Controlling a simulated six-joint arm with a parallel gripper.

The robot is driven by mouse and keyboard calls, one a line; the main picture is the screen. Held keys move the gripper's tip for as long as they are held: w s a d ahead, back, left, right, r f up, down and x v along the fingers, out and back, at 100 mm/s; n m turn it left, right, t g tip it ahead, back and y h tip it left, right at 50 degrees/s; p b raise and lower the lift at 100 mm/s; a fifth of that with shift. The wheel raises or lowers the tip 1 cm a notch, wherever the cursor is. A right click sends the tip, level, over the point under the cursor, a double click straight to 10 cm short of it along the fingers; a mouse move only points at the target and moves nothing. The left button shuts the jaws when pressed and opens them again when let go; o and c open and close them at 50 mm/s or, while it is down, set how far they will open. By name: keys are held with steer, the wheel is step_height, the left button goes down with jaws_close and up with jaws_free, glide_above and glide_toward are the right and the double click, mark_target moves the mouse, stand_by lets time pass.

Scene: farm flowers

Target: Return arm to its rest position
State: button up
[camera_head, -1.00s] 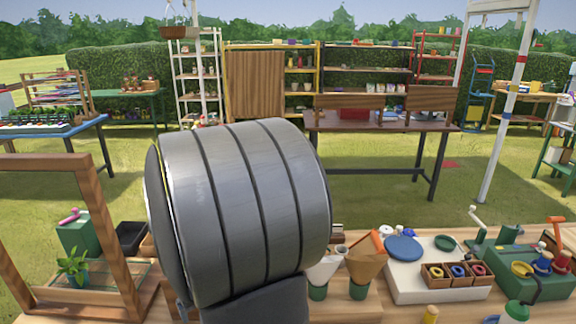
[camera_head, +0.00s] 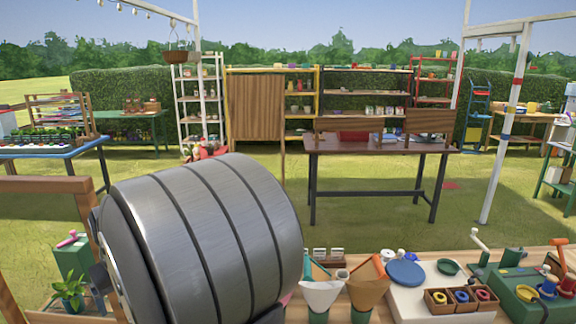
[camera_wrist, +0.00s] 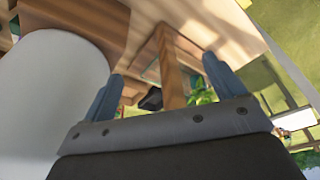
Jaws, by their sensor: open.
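My gripper (camera_wrist: 163,67) shows in the wrist view, with its two blue-grey fingers spread wide apart and nothing between them. A wooden post and a green plant (camera_wrist: 201,91) lie beyond the fingers. In the head view, a large grey ribbed cylinder of my own arm fills the lower left and centre and hides part of the workbench.
A wooden frame (camera_head: 46,185) and a potted plant (camera_head: 70,288) stand at the left. Paper cones (camera_head: 322,294), a white board with a blue disc (camera_head: 405,273), small crates (camera_head: 461,300) and a green box (camera_head: 528,290) crowd the bench at right. Open grass lies behind.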

steer(key=s+a+r, duration=0.1)
steer(key=a+r, duration=0.7)
steer(key=shift+s+n, duration=0.15)
steer(key=shift+n, duration=0.15)
steer(key=w+d+f+m, duration=0.1)
steer(key=d+f, duration=1.4)
steer(key=shift+w+d, duration=0.25)
steer(key=shift+a+r, duration=0.1)
